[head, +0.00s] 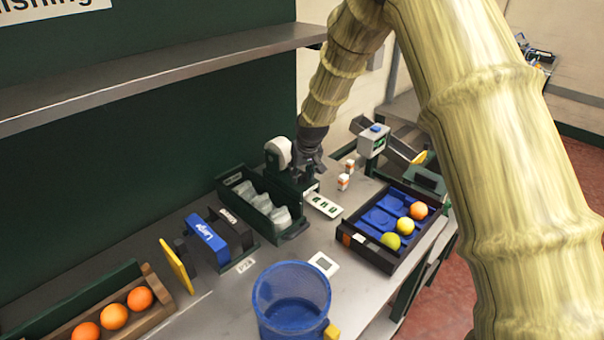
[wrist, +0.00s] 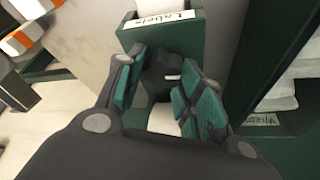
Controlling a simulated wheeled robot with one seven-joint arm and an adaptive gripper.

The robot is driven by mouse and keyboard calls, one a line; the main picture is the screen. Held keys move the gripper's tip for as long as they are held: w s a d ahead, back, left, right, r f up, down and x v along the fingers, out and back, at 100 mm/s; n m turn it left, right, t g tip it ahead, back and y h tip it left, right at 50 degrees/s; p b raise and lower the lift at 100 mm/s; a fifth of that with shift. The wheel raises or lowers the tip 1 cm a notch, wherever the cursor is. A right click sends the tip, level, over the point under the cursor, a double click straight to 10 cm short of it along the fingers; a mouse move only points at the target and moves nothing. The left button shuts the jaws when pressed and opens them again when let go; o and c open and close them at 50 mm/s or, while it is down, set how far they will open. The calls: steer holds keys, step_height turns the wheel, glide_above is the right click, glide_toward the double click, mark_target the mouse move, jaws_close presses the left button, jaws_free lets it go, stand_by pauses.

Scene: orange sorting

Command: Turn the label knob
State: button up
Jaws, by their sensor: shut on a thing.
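The label dispenser is a dark green unit with a white roll (head: 278,152) at the back of the bench in the head view. In the wrist view its green body carries a white "Labels" plate (wrist: 160,20). The black label knob (wrist: 160,77), with a short white mark on its face, sits just below that plate. My gripper (wrist: 166,88) has its teal-padded fingers on either side of the knob and is shut on it. In the head view my gripper (head: 310,163) reaches down beside the roll and hides the knob.
A green bin (head: 231,182) of clear packs stands close left of my gripper. A dark tray (head: 365,252) with fruit and a blue bucket (head: 290,290) stand nearer. A shelf (head: 150,74) hangs above.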

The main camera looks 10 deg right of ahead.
steer(key=shift+w+r+m, duration=0.1)
steer(key=shift+m, duration=0.3)
steer(key=o, duration=1)
steer(key=v, duration=1.2)
steer(key=shift+a, duration=0.15)
